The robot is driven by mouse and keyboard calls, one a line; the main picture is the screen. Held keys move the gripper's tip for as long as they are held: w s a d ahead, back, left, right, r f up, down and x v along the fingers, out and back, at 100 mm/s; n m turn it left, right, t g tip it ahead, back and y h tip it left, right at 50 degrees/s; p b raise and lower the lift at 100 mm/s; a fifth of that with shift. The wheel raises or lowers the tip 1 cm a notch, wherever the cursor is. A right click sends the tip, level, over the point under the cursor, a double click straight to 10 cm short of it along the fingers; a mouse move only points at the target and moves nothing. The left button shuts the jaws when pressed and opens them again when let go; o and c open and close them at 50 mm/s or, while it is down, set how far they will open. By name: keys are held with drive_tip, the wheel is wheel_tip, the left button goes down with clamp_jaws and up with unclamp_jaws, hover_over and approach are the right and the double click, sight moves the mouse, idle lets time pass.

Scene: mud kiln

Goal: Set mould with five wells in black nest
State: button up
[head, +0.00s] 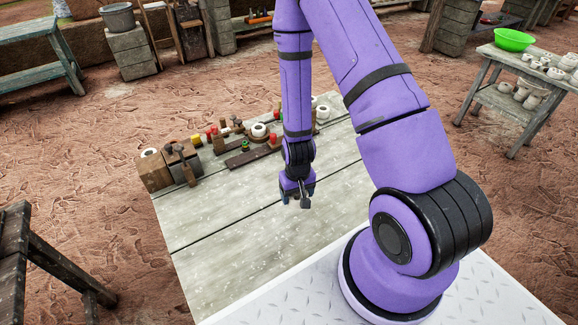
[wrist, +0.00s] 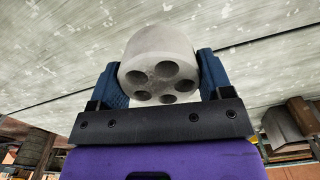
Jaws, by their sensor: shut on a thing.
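A pale grey, round mould (wrist: 158,52) with five dark wells in its end face fills the middle of the wrist view. My gripper (wrist: 161,72) is shut on it, one blue finger on each side, with the wells facing the wrist camera. In the head view my gripper (head: 297,199) hangs over the near middle of the table, in front of the group of objects. I cannot pick out a black nest in either view.
The pale plank table (head: 215,255) is clear at its front and left. A side table with a green bowl (head: 514,40) is far right.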

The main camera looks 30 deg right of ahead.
drive_tip(key=w+d, duration=0.1)
drive_tip(key=w, duration=0.4)
drive_tip(key=w+d+f, duration=0.1)
drive_tip(key=w, duration=0.4)
drive_tip(key=w+d, duration=0.1)
drive_tip(key=w, duration=0.4)
drive_tip(key=shift+w+d+f, duration=0.15)
drive_tip(key=shift+d+f, duration=0.05)
drive_tip(key=shift+f, duration=1.8)
drive_tip(key=o, duration=1)
drive_tip(key=shift+f, duration=0.1)
drive_tip(key=shift+o, duration=0.2)
